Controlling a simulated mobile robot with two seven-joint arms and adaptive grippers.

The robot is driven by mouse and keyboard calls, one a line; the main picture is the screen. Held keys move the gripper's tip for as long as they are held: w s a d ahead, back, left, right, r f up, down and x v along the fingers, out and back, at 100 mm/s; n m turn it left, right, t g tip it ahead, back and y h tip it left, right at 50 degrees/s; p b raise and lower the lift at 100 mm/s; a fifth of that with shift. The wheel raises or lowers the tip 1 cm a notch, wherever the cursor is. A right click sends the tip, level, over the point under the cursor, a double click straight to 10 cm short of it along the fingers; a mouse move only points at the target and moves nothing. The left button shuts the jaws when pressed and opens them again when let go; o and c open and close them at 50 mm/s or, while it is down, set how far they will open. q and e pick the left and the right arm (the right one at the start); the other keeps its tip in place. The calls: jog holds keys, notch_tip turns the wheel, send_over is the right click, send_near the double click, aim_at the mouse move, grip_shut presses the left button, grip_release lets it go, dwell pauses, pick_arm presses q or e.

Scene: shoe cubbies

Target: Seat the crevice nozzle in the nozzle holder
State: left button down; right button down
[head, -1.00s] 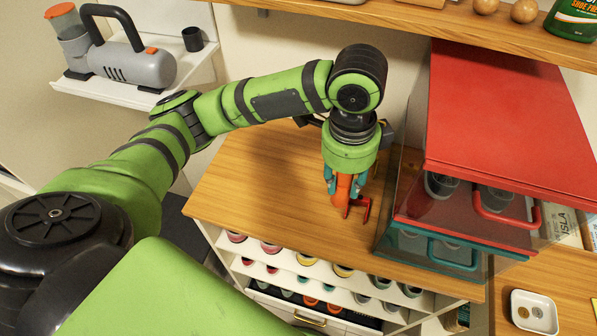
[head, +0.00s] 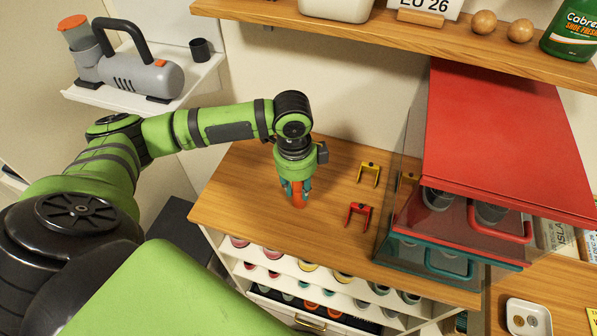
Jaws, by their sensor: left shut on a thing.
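My left gripper (head: 294,187) is over the wooden counter, pointing down and shut on an orange piece, which looks like the crevice nozzle (head: 299,198). The gripper's fingers hide part of the nozzle. I cannot tell whether its lower end touches the counter. A dark open cup, which looks like the nozzle holder (head: 201,50), stands on the white wall shelf at upper left, beside the grey handheld vacuum (head: 140,75). The cup is well behind and left of the gripper. My right gripper is not in view.
The wooden counter (head: 240,190) holds a red clip (head: 358,214) and a yellow clip (head: 369,173) right of the gripper. Red-lidded clear boxes (head: 500,140) stand further right. A wooden shelf (head: 400,30) overhangs the back. The white shelf (head: 195,80) carries the vacuum.

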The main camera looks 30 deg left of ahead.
pick_arm(q)
jog(key=shift+f, duration=0.6)
jog(key=c, duration=0.9)
grip_release()
jog(key=shift+f, duration=0.15)
notch_tip(320, 180, up, 11)
jog(key=shift+a+r+b, duration=0.15)
jog(key=shift+b, duration=0.7)
jog(key=shift+s+r, duration=0.15)
jog(key=shift+r, duration=0.35)
